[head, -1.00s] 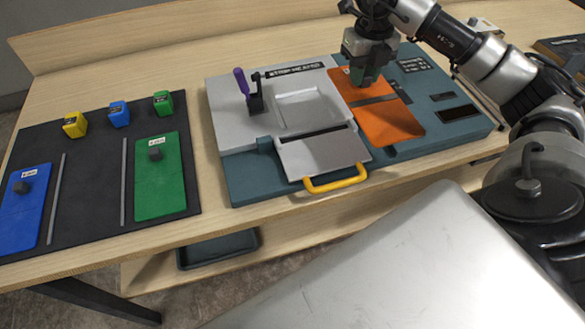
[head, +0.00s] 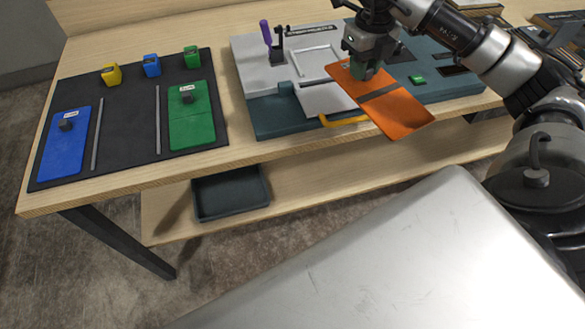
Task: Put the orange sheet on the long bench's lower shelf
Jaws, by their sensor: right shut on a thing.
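The orange sheet (head: 398,112) has a dark band across it and hangs tilted in the air in front of the console. My right gripper (head: 362,70) is shut on it at its upper left end, by a green-grey block there. The long wooden bench (head: 232,160) has a lower shelf (head: 310,185) of pale wood beneath its front edge. A dark tray (head: 230,193) stands on the left part of that shelf. The shelf right of the tray is bare. My left gripper is not in view.
The teal and grey console (head: 270,125) with its yellow handle (head: 345,120) sits on the bench top behind the sheet. A black mat (head: 128,125) at left holds a blue sheet (head: 65,150), a green sheet (head: 190,125) and small coloured blocks. A dark table leg (head: 120,243) stands at front left.

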